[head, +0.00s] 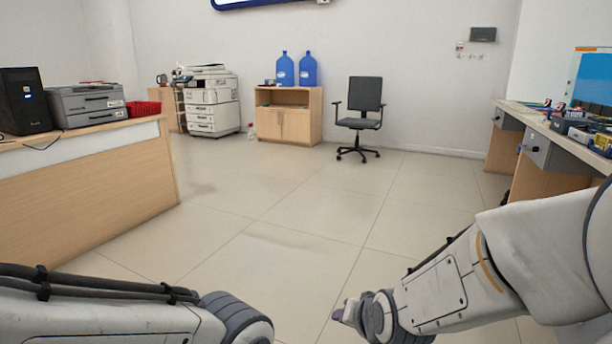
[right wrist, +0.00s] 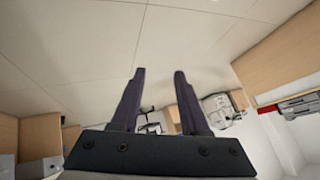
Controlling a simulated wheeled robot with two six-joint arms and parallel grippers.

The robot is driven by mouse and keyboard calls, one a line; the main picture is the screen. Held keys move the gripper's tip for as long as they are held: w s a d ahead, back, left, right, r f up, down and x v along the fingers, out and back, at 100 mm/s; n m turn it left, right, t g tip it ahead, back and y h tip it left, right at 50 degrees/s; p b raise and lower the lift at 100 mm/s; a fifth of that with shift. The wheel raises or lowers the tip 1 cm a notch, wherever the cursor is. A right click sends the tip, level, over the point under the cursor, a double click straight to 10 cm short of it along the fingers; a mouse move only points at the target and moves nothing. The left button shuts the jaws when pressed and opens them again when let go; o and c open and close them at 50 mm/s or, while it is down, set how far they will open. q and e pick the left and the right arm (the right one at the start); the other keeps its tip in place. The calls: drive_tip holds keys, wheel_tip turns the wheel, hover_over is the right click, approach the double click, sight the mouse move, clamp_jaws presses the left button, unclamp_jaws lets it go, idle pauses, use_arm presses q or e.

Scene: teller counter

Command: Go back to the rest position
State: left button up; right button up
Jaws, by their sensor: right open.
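My right arm (head: 440,290) reaches in from the right of the head view, over the floor, with its dark end low in the middle. In the right wrist view my right gripper (right wrist: 159,72) has its two dark fingers apart, with nothing between them but floor. My left arm (head: 110,315) lies along the bottom left of the head view; its gripper is out of the picture. Neither arm touches anything in view.
A wooden counter (head: 100,185) with a printer (head: 90,104) and red basket (head: 143,109) stands left. A desk (head: 560,140) with small items stands right. An office chair (head: 360,115), cabinet (head: 288,125) and copier (head: 210,100) stand at the back. The tiled floor (head: 290,210) between is clear.

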drive_tip(key=s+a+r+n+g+p, duration=0.1)
drive_tip(key=s+r+n+g+p, duration=0.2)
drive_tip(key=s, duration=0.5)
drive_tip(key=s+a+r+n+g+p, duration=0.1)
drive_tip(key=s+r+n+g, duration=0.1)
drive_tip(key=s+n, duration=0.35)
drive_tip(key=s+a+r+n+g+p, duration=0.2)
drive_tip(key=s+r+n+g, duration=0.1)
drive_tip(key=s, duration=0.6)
use_arm(q)
wheel_tip(320, 180, up, 43)
drive_tip(key=p, duration=3.5)
drive_tip(key=shift+f+p, duration=0.2)
drive_tip(key=shift+p, duration=0.15)
use_arm(e)
wheel_tip(320, 180, up, 36)
drive_tip(key=shift+d+f+m+h, duration=0.15)
drive_tip(key=shift+f+m+h, duration=0.1)
drive_tip(key=shift+m+h, duration=0.15)
